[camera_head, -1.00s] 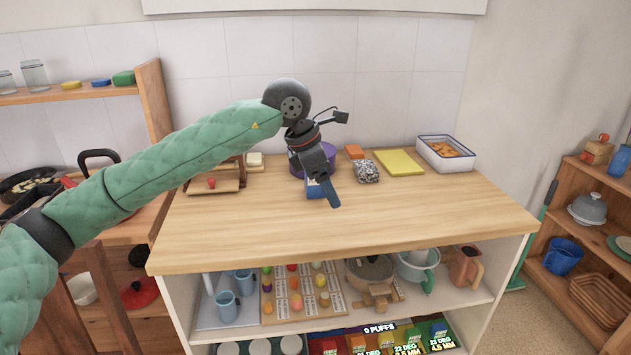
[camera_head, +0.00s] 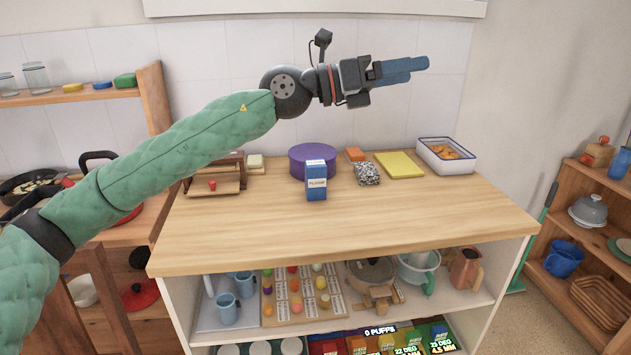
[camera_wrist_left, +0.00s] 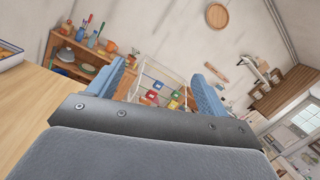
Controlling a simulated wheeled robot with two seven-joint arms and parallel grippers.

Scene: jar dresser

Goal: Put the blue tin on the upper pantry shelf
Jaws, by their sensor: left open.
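The blue tin (camera_head: 316,186), a blue upright box shape with a white label, stands on the wooden counter in the head view, in front of a purple round container. My left gripper (camera_head: 420,68) is above and to the right of it, clear of the counter, pointing right. In the left wrist view the left gripper (camera_wrist_left: 162,80) has its two fingers apart with nothing between them. A wooden shelf (camera_head: 60,95) with jars is at upper left; I cannot tell whether it is the upper pantry shelf. My right gripper is not in view.
The purple container (camera_head: 298,165), speckled block (camera_head: 367,175), yellow board (camera_head: 400,163) and white tray (camera_head: 450,166) stand along the back of the counter (camera_head: 400,215). The front of the counter is bare. A wooden shelf unit (camera_head: 560,282) stands at right.

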